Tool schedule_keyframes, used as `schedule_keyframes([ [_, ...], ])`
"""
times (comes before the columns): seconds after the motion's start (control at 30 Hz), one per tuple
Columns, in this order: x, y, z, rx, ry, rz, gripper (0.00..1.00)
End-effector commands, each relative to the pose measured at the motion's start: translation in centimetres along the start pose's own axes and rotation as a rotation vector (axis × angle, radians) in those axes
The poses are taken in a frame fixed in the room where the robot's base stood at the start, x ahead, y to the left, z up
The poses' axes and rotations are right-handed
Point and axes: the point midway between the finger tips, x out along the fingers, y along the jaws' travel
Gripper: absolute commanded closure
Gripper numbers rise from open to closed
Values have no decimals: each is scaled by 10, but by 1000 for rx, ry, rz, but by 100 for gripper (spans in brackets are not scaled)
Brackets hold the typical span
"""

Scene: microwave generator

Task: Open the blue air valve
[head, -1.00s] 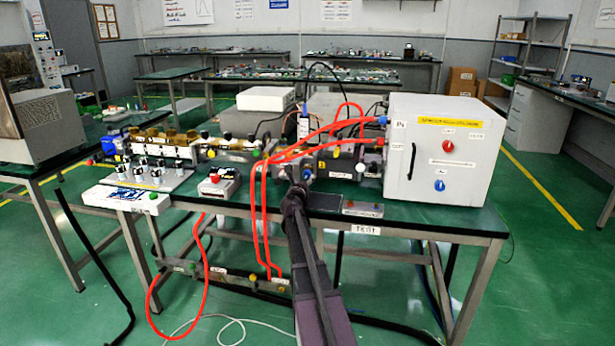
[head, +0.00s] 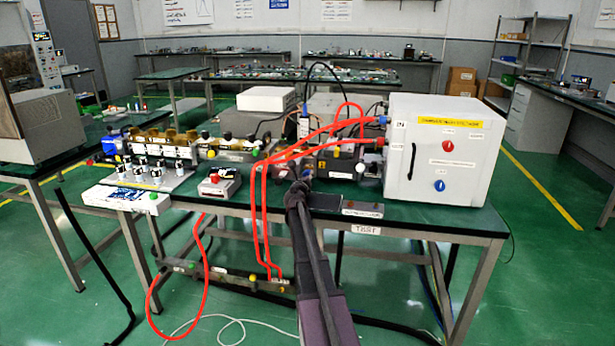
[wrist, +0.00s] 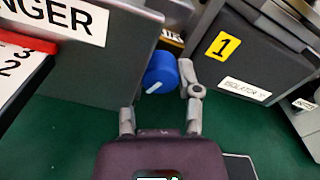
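A round blue knob (wrist: 161,72) with a white pointer mark shows in the wrist view, beside a grey panel. I take it to be the blue air valve. My gripper (wrist: 158,98) has its two fingers spread apart, with the knob just ahead of and between the fingertips. The right finger is close to the knob's right side; I cannot tell whether it touches. In the head view my arm reaches over the table's front edge. There the gripper is too small and dark to make out, and this knob is hidden.
A white cabinet (head: 412,165) with red and blue knobs stands at the right of the table. Red hoses (head: 262,215) run down left of my arm. In the wrist view, a dark box labelled 1 (wrist: 262,62) stands close on the right, with green tabletop (wrist: 75,135) below.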

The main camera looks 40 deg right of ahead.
Motion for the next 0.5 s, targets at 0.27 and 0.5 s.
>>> schedule_keyframes([
  [0.27, 2, -1, 0, -8, 0, -1, 100],
  [0.5, 0, 0, 0, -71, 0, -1, 100],
])
